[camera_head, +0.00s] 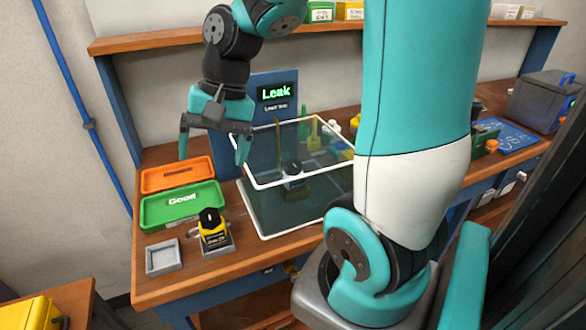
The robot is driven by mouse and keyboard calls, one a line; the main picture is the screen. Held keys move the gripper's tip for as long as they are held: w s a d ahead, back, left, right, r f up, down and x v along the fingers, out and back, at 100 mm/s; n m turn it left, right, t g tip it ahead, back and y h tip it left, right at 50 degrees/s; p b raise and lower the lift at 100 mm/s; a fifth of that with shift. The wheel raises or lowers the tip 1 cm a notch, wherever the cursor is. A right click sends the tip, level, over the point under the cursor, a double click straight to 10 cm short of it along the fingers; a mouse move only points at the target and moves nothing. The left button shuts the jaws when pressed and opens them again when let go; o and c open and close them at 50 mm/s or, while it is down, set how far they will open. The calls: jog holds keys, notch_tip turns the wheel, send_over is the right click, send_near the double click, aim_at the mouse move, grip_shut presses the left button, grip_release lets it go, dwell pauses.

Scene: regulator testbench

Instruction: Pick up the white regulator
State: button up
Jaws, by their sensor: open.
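A regulator with a dark knob and a pale body (293,181) stands inside the clear-walled test tank (262,183). It looks like the white regulator, though the tinted wall makes its colour hard to judge. A yellow regulator (213,233) with a black knob sits in a grey holder on the bench front, outside the tank. My gripper (213,152) is open and empty, pointing down above the left side of the tank and near the trays. It is apart from both regulators.
A red-orange tray (178,173) and a green "Good" tray (157,212) lie at the bench's left. An empty grey holder (162,257) is beside the yellow regulator. A blue panel reading "Leak" (275,92) stands behind the tank. My arm hides part of the bench's right side.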

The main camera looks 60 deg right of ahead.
jog(key=d+m+p, duration=0.2)
jog(key=d+m, duration=0.6)
jog(key=d, duration=0.5)
jog(key=m+t+p, duration=0.1)
jog(key=m, duration=0.8)
send_near(293, 163)
jog(key=p+x, duration=0.1)
jog(key=x, duration=0.6)
jog(key=shift+w+a, duration=0.2)
jog(key=shift+d+p+x, duration=0.2)
jog(key=shift+p+x, duration=0.3)
jog(key=shift+x, duration=2.4)
jog(key=shift+s, duration=0.15)
jog(key=c, duration=1.3)
jog(key=shift+c, duration=0.2)
